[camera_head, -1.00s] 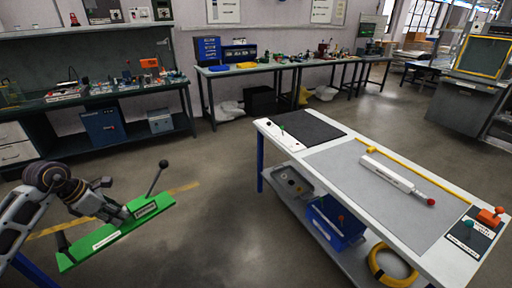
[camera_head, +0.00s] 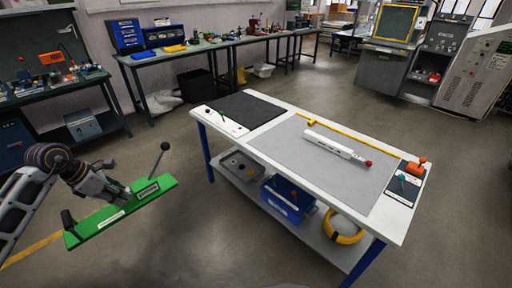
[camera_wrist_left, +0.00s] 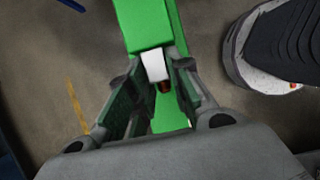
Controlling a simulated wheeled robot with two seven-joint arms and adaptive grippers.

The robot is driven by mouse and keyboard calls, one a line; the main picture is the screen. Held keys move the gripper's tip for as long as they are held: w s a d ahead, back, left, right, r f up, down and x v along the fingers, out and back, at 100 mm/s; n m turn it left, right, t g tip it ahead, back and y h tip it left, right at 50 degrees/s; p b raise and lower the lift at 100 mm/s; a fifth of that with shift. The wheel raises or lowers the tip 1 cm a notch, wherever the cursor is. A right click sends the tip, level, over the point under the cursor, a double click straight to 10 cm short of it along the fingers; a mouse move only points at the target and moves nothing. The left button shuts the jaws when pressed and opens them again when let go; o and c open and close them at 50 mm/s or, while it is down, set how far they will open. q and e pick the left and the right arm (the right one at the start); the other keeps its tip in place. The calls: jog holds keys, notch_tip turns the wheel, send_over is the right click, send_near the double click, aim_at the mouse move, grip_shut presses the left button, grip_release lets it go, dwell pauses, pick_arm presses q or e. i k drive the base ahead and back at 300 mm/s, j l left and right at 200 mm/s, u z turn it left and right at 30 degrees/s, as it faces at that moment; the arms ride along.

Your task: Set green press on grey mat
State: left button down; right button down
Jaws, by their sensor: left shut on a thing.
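The green press (camera_head: 126,209) is a long flat green bar with a black lever and ball knob at its far end and a black handle at its near end. My left gripper (camera_head: 124,194) is shut on it and holds it above the open floor, left of the table. In the left wrist view the green press (camera_wrist_left: 145,25) runs between the fingers of the left gripper (camera_wrist_left: 158,92). The grey mat (camera_head: 300,150) lies on the white table, with a white tube with a red tip (camera_head: 337,146) lying on it. My right gripper is not in view.
The white table (camera_head: 391,226) has a black mat (camera_head: 244,108) at its left end and a yellow ruler (camera_head: 345,131) along the far side. An orange-handled item (camera_head: 415,166) is at the right end. A blue bin (camera_head: 287,197) and yellow coil (camera_head: 344,228) are on the lower shelf.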

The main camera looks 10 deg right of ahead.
aim_at(309, 162)
jog(key=i+z, duration=0.2)
jog(key=z, duration=0.25)
jog(key=i+z, duration=0.2)
jog(key=z, duration=0.25)
jog(key=i+j+z, duration=0.15)
jog(key=z, duration=0.3)
jog(key=i+j+z, duration=0.15)
jog(key=z, duration=0.3)
jog(key=i+j+z, duration=0.1)
jog(key=j+z, duration=0.2)
jog(key=z, duration=0.15)
